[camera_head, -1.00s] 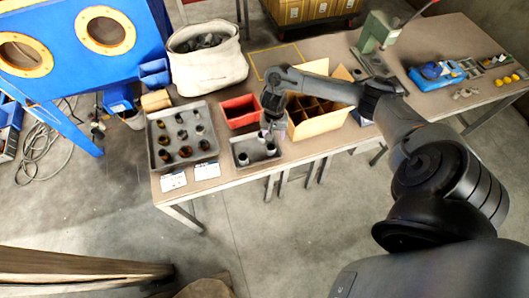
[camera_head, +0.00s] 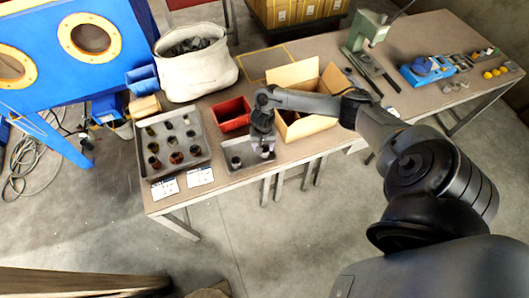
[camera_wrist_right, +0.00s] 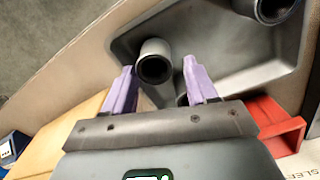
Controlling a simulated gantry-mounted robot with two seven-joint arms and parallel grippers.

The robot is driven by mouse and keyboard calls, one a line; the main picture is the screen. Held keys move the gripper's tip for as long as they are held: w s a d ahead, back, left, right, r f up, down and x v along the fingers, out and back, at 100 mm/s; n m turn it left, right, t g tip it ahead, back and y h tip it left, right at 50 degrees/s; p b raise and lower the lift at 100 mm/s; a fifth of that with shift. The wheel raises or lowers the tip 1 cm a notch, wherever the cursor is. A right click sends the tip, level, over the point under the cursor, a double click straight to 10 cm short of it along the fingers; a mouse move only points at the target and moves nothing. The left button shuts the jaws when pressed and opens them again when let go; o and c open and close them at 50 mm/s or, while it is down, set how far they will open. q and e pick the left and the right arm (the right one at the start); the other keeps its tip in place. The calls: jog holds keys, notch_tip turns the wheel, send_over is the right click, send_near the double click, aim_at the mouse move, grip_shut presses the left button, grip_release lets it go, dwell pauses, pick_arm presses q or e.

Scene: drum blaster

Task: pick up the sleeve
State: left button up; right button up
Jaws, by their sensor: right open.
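A grey hollow sleeve (camera_wrist_right: 153,62) stands in a small grey tray (camera_wrist_right: 228,76). In the right wrist view its open end faces the camera, and it sits between the purple fingertips of my right gripper (camera_wrist_right: 160,84). The jaws are apart, one finger on each side of it; I cannot tell whether either touches. A second sleeve (camera_wrist_right: 274,6) stands farther off in the same tray. In the head view my right gripper (camera_head: 264,146) is over the right part of the small tray (camera_head: 232,168), with the second sleeve (camera_head: 236,161) to its left. My left gripper is not in view.
A red bin (camera_head: 231,114) stands behind the small tray, and an open cardboard box (camera_head: 300,127) stands to its right. A larger tray (camera_head: 150,173) with several parts is on the left. A white sack (camera_head: 195,75) and green press (camera_head: 366,32) are farther back.

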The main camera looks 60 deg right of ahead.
jog(key=shift+f, duration=0.45)
grip_shut()
jog(key=shift+r, duration=0.2)
